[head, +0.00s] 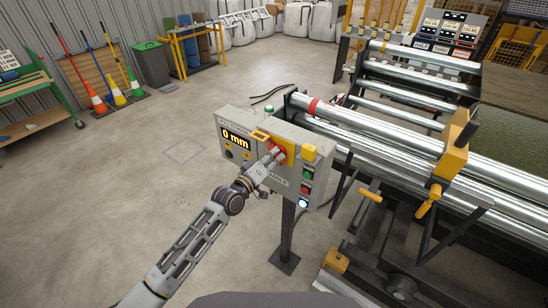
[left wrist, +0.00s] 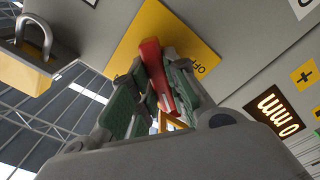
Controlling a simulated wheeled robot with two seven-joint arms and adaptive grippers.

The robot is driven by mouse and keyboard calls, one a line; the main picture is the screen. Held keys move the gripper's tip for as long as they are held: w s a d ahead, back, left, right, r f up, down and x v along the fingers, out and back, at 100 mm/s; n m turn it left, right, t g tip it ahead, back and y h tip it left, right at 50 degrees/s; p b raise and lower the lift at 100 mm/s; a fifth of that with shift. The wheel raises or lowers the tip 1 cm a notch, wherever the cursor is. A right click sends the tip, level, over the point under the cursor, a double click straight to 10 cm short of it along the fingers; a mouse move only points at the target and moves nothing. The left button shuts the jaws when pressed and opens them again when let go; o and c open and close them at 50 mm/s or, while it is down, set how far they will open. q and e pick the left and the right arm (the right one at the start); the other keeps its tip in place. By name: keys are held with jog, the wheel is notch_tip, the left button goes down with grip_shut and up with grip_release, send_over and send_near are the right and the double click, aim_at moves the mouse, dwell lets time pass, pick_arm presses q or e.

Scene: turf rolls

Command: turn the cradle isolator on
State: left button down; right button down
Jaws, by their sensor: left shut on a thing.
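The cradle isolator is a red handle on a yellow plate on the grey control box (head: 229,116). In the left wrist view the red handle (left wrist: 152,62) stands between my fingers, and the yellow plate (left wrist: 185,30) behind it shows the word OFF. My left gripper (head: 272,158) reaches the box from the front; in the left wrist view its green-padded fingers (left wrist: 152,88) are shut on the red handle. The fingers hide part of the handle and plate, so its exact setting is hard to read. My right gripper is in neither view.
A padlock (left wrist: 26,66) is close beside the plate. The box has a 0 mm display (head: 236,139) and green, red and white buttons (head: 306,188). Steel rollers (head: 375,122) lie to the right.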

pick_arm(q)
jog(key=m+p, duration=0.1)
jog(key=m, duration=0.4)
jog(key=shift+m, duration=0.4)
jog(key=m+p, duration=0.1)
jog(key=m, duration=0.4)
jog(key=shift+f, duration=0.1)
jog(key=c, duration=1.4)
grip_release()
jog(key=shift+s+a, duration=0.1)
jog(key=shift+s, duration=0.05)
jog(key=shift+v, duration=5.85)
jog(key=shift+m, duration=0.3)
